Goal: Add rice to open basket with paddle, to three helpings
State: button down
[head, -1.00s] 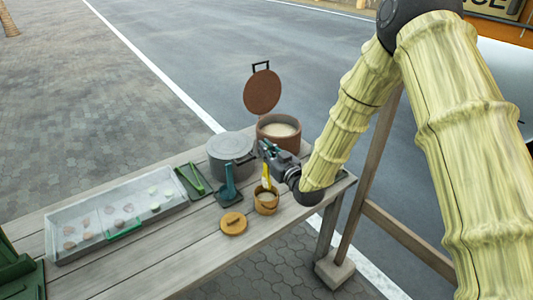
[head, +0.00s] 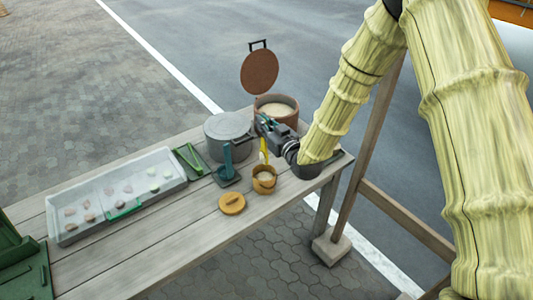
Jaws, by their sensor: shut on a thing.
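My gripper (head: 268,128) is shut on a yellow paddle (head: 264,148), which points down above the small open basket (head: 264,186). The paddle's lower end is close over the basket's rim; I cannot tell whether it touches the contents. Pale rice (head: 264,175) shows inside the basket. Its round orange-brown lid (head: 232,203) lies flat on the table in front of it. Behind my gripper stands the brown rice tub (head: 291,118) with pale rice (head: 277,109) in it and its lid (head: 259,72) raised upright behind. My gripper partly hides the tub's front.
A grey lidded pot (head: 226,140) stands left of my gripper. A blue-green stand (head: 227,172), green tongs (head: 189,159) and a clear-covered tray (head: 160,157) with several food pieces lie further left. Green items (head: 22,270) are at the left edge. The table's front planks (head: 150,260) are clear.

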aim_at(267, 158)
jog(key=shift+f+b, duration=0.3)
jog(key=shift+b, duration=0.7)
jog(key=shift+b, duration=0.8)
jog(key=shift+r+b, duration=0.2)
jog(key=shift+b, duration=0.1)
jog(key=shift+f, duration=0.1)
jog(key=shift+f+b, duration=0.7)
jog(key=shift+f, duration=1.2)
jog(key=shift+f+b, duration=2.9)
jog(key=shift+f, duration=1.1)
jog(key=shift+f+b, duration=0.55)
jog(key=shift+f, duration=0.05)
